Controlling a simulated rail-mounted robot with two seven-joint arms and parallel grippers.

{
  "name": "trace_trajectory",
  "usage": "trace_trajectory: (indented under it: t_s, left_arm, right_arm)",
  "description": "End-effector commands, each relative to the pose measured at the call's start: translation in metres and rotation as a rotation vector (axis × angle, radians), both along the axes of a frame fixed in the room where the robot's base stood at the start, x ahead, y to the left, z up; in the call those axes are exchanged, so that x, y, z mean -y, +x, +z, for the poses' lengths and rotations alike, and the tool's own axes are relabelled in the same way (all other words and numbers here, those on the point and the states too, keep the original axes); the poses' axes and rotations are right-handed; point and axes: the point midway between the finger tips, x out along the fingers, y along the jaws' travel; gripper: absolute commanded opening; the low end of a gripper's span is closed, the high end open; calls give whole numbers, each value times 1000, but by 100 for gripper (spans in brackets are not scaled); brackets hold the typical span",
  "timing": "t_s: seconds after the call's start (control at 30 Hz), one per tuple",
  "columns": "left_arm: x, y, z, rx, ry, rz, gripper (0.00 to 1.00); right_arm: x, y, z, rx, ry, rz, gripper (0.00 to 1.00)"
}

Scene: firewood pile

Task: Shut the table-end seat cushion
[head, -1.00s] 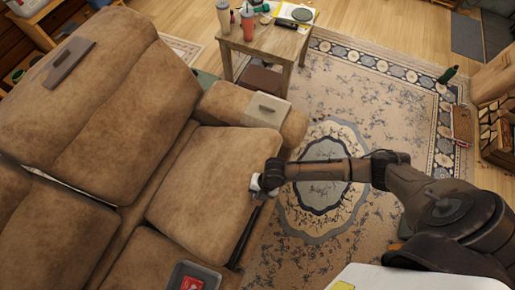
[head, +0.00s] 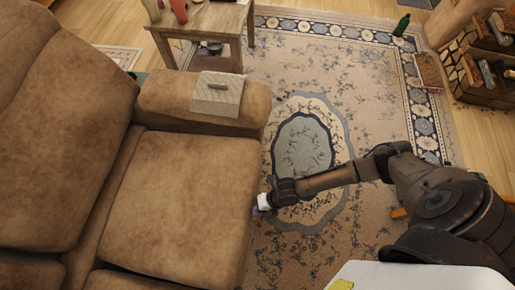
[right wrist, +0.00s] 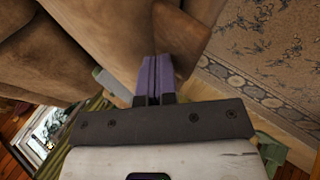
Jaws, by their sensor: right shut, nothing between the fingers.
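The table-end seat cushion (head: 180,195) is a brown padded cushion on the couch, next to the armrest. From above it looks roughly level, and no gap shows under its edge from this angle. My right gripper (head: 262,206) is at the cushion's right-hand front edge, shut and empty. In the right wrist view its purple fingers (right wrist: 154,78) are together, with brown upholstery (right wrist: 185,28) close ahead of them. I cannot tell whether they touch it. My left gripper is not in view.
A patterned rug (head: 375,110) covers the floor to the right, mostly clear.

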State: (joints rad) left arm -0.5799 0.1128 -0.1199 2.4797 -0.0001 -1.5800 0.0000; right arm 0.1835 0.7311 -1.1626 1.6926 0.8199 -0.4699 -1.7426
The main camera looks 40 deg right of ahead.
Motion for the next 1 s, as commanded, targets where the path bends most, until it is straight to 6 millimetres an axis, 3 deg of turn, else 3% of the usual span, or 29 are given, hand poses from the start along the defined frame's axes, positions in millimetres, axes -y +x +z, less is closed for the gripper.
trace_trajectory:
  t_s: [0.03, 0.17, 0.23, 0.63, 0.93, 1.0]
  left_arm:
    - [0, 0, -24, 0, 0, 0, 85]
    - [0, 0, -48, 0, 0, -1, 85]
    - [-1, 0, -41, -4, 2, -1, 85]
    - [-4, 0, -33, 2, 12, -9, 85]
    - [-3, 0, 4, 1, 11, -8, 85]
    - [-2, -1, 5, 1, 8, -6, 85]
  right_arm:
    - [0, 0, -24, 2, 0, 4, 0]
    - [0, -1, -51, 0, 0, 10, 0]
    - [0, -1, -43, 0, 0, 10, 0]
    - [0, -1, -37, -1, 0, 9, 0]
    - [5, -3, 5, 1, -1, -3, 0]
    - [15, -7, 11, 1, -4, -4, 0]
